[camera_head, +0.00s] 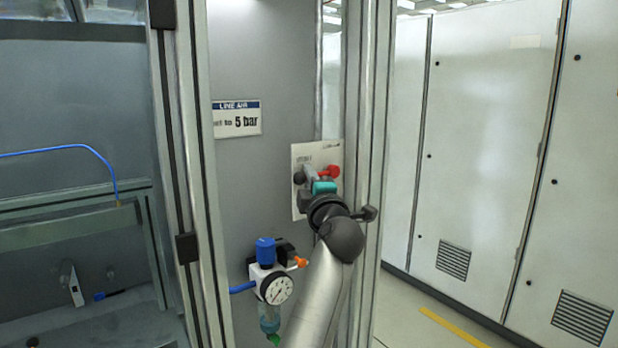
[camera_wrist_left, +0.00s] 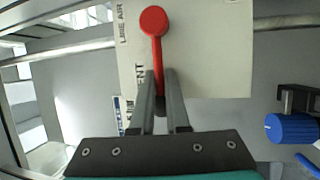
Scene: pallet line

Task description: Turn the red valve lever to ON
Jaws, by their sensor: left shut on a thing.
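The red valve lever (camera_head: 331,171) is on a pale plate (camera_head: 328,155) fixed to the grey panel, and its round end points right in the head view. In the left wrist view the lever (camera_wrist_left: 153,22) runs from its round knob down between the two fingers. My left gripper (camera_head: 309,174) is at the plate, with its fingers shut on the lever's shaft in the wrist view (camera_wrist_left: 159,82). Its body hides part of the plate and the lever's pivot. ON lettering cannot be read. My right gripper is not in view.
Below is an air regulator with a blue knob (camera_head: 265,251) and a round gauge (camera_head: 277,290). A "LINE AIR" sign (camera_head: 237,119) hangs up left. Metal posts (camera_head: 205,200) flank the panel. White cabinets (camera_head: 490,130) stand right, with open floor before them.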

